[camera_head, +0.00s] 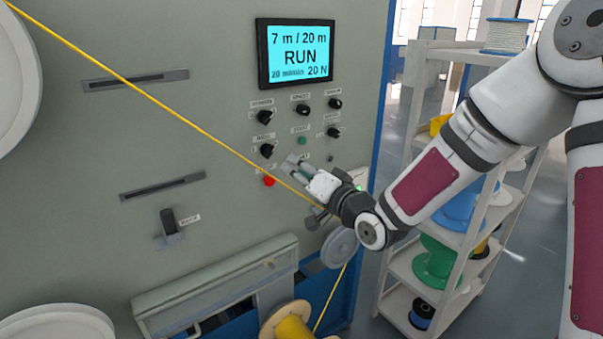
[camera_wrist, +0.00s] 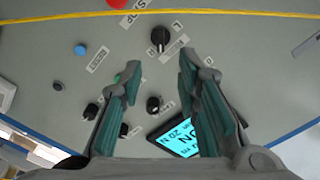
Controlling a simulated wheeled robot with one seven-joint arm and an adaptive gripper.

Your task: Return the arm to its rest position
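My arm reaches in from the right side of the head view, bent, with my gripper (camera_head: 292,166) in front of the grey machine's control panel. In the wrist view the two fingers of my gripper (camera_wrist: 158,64) stand apart with nothing between them. I cannot tell the exact gap to the panel. The screen (camera_head: 296,54) reads "7 m / 20 m", "RUN" and "20 N"; part of it shows behind a finger in the wrist view.
A yellow cable (camera_head: 155,98) runs slantwise across the machine front, passing close to my gripper, towards a grey pulley (camera_head: 340,248). A yellow spool (camera_head: 292,327) is below. A white shelf (camera_head: 397,263) with coloured spools stands at right, partly behind my arm.

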